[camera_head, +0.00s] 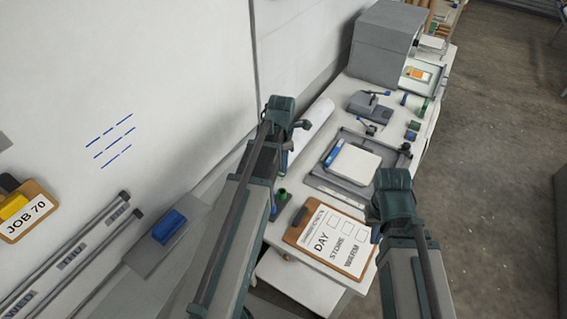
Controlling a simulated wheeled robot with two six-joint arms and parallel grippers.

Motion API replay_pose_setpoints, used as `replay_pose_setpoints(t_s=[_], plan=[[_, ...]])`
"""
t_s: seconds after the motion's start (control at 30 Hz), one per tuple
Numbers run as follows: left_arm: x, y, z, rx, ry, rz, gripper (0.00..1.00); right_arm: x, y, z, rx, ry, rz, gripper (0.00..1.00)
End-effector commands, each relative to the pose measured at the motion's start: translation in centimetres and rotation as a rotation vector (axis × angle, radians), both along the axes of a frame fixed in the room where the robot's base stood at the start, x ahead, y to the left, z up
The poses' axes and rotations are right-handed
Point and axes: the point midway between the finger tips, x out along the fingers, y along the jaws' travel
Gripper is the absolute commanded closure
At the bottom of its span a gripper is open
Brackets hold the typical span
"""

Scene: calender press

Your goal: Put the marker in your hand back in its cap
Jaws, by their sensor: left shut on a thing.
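My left gripper (292,124) is over the near left end of the bench, shut on the marker (284,160). Only a short pale piece with some green shows below the gripper; the rest is hidden. A small dark green cylinder (281,194), which may be the cap, is on the bench just below the marker in the picture. I cannot tell whether they touch. My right gripper (378,232) is right of the clipboard; its fingers are mostly hidden.
A clipboard (296,236) with a checklist lies on the near bench (306,280). Behind it are a grey tray holding a white block (353,163), a white roll (314,132), several small green and blue cylinders and a grey box (383,50). A whiteboard (110,70) stands left.

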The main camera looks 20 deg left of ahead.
Motion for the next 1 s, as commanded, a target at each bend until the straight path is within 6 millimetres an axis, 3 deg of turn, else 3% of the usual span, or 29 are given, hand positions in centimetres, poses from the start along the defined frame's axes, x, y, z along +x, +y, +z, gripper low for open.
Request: replay_pose_setpoints(t_s=[0.33,0.8,1.0], plan=[[0.0,0.0,-0.7,0.000,0.000,0.000,1.00,0.0,0.0,-0.7,0.000,0.000,0.000,1.00],[0.0,0.0,-4.5,0.000,0.000,0.000,1.00,0.0,0.0,-4.5,0.000,-0.001,0.000,1.00],[0.0,0.0,-5.2,0.000,0.000,0.000,1.00,0.0,0.0,-5.2,-0.001,-0.001,0.002,1.00]])
